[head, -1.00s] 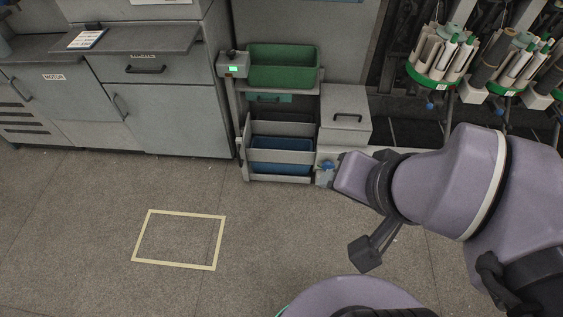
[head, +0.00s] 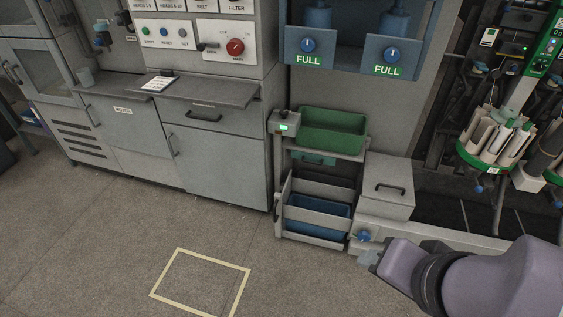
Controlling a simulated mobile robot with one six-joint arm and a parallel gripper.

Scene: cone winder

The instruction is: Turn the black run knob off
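A small black knob (head: 201,46) sits on the white control panel of the grey cabinet at the upper left. The lettering near it is too small to read, so I cannot confirm that it is the run knob. A larger red knob (head: 235,47) is just right of it. My arm reaches in from the lower right, well away from the panel.
Green, blue and white buttons (head: 165,32) sit left of the black knob. A shelf (head: 210,92) juts out below the panel. A cart with a green tray (head: 333,128) and a lidded grey box (head: 387,186) stand right of the cabinet. The floor in front is clear, with a taped rectangle (head: 176,267).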

